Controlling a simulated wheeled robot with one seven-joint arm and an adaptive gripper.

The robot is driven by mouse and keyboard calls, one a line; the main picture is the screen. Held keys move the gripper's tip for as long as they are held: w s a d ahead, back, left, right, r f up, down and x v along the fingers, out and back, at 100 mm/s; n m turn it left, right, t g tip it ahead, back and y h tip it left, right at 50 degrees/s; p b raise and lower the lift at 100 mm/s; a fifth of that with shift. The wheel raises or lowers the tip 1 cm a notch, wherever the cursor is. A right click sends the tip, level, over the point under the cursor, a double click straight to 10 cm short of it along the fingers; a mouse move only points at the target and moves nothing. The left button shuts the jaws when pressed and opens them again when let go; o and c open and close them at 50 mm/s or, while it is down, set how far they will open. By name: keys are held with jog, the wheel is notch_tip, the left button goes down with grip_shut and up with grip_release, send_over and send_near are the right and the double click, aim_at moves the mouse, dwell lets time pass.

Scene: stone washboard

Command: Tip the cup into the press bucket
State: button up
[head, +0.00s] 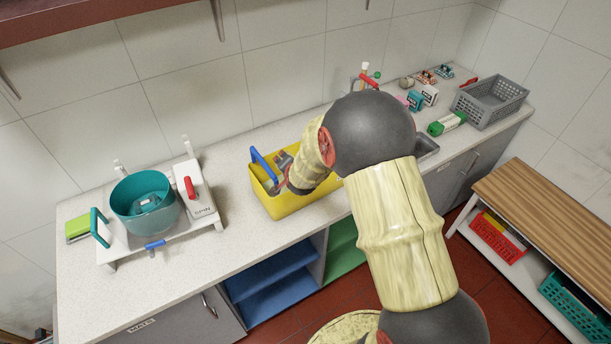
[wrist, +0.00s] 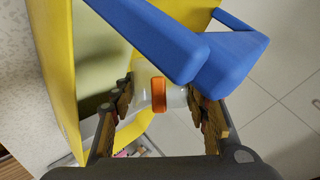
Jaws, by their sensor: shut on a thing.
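The yellow press bucket (head: 291,205) stands on the counter, with a blue handle (head: 263,165) rising at its left side. My gripper (head: 279,176) is at this bucket's rim, over its opening, beside the blue handle. In the wrist view my gripper (wrist: 165,108) is shut on a pale, see-through cup (wrist: 178,97) with an orange part facing the camera. The blue handle (wrist: 165,40) crosses close in front of the cup and hides part of it. The yellow wall (wrist: 62,75) is at the left. The cup's contents and exact tilt cannot be told.
A teal bucket (head: 125,195) sits on a white stand marked SPIN at the left. At the right are a green-and-white packet (head: 447,123), several small boxes and a grey basket (head: 490,108). The counter between the two buckets is clear. My arm hides part of the sink.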

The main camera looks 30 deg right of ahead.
jog(key=shift+w+a+r+n+h+p, duration=0.2)
jog(key=shift+r+p, duration=0.35)
jog(key=shift+p, duration=0.5)
jog(key=shift+s+a+r+n+h+p, duration=0.15)
jog(key=shift+r+h+p, duration=0.3)
jog(key=shift+p, duration=0.65)
jog(key=shift+w+a+r+n+h+p, duration=0.15)
jog(key=shift+r+n+p, duration=0.1)
jog(key=shift+r+p, duration=0.6)
jog(key=shift+n+h, duration=0.5)
jog(key=r+p, duration=0.2)
jog(key=a+r+p, duration=0.1)
jog(key=r+p, duration=0.1)
jog(key=p, duration=0.1)
jog(key=r+p, duration=0.2)
jog(key=p, duration=0.1)
jog(key=shift+w+a, duration=0.1)
jog(key=shift+a, duration=0.15)
jog(key=p, duration=0.1)
jog(key=a+h+p, duration=0.1)
jog(key=a+n+p, duration=0.1)
jog(key=shift+w+r+h, duration=0.25)
jog(key=shift+r+h, duration=0.05)
jog(key=shift+r, duration=0.05)
notch_tip(320, 180, up, 7)
jog(key=a+n+h+p, duration=0.2)
jog(key=p, duration=0.3)
jog(key=shift+w, duration=0.2)
jog(key=shift+a+f, duration=0.1)
jog(key=shift+f, duration=0.05)
